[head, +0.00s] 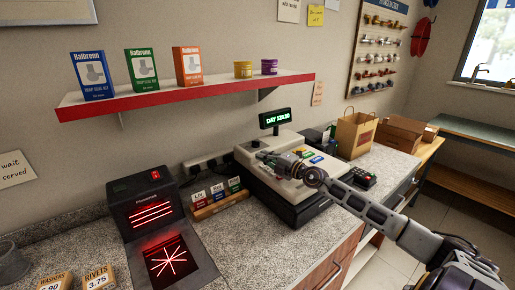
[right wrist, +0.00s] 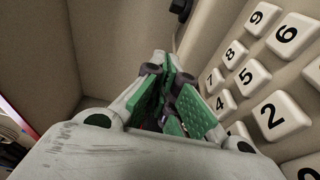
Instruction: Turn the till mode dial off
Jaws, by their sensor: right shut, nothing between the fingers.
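The till (head: 285,185) is a cream cash register on a black base on the counter. Its small display (head: 275,118) reads "DAY 128.30" in green. My right gripper (head: 263,157) is over the left part of the till's top, its fingers shut and empty. In the right wrist view the green-padded fingers (right wrist: 168,75) are close to the cream till body, left of the white number keys (right wrist: 252,75). A small dark part (right wrist: 180,6), perhaps the mode dial, shows just beyond the fingertips. I cannot read its setting or tell whether the fingers touch it.
A scanner (head: 150,210) with red light lines stands left of the till. A card terminal (head: 361,178) and a paper bag (head: 355,133) are to the right. A red-edged shelf (head: 200,92) with boxes hangs above. Bare counter lies in front of the sign rack (head: 217,203).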

